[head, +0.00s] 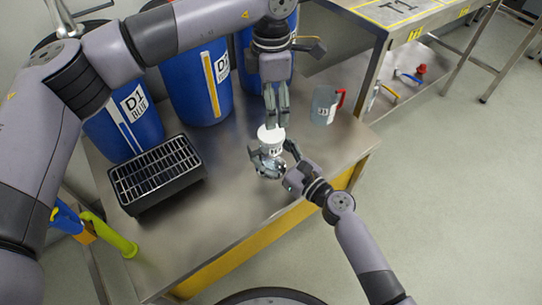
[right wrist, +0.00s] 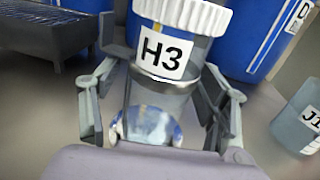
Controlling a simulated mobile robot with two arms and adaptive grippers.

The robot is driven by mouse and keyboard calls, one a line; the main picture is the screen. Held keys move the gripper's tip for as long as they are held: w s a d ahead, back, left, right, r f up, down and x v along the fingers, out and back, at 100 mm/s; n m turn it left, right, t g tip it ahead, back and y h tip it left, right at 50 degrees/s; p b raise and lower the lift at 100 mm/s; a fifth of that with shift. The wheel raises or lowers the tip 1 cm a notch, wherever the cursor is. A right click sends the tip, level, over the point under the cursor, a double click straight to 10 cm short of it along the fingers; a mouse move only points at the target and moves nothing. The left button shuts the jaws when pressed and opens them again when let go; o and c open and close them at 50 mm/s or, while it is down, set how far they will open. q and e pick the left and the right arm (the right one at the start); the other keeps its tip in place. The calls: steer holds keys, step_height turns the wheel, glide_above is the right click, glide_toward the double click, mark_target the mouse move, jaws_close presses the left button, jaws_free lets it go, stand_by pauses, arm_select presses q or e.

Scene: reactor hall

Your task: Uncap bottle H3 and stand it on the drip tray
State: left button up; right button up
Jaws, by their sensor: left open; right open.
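Bottle H3 (right wrist: 165,60) is clear, with a white label and a ribbed white cap (head: 271,133) on it. It stands upright near the front right of the steel table. My right gripper (head: 268,160) is open, with its fingers on both sides of the bottle; the right wrist view shows the bottle between them. My left gripper (head: 277,118) points down just above the cap and is open. Whether its fingertips touch the cap I cannot tell. The drip tray (head: 160,204), black with a metal grate, stands empty at the table's left.
Blue drums (head: 124,124) stand along the table's back. A jug (head: 324,105) with a red handle, labelled J1 in the right wrist view (right wrist: 300,115), stands right of the bottle. The steel table (head: 215,185) is clear between tray and bottle. Bench T1 (head: 400,12) is behind right.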

steer(key=shift+w+a, duration=0.2)
steer(key=shift+c, duration=0.5)
jaws_close()
stand_by(0.4)
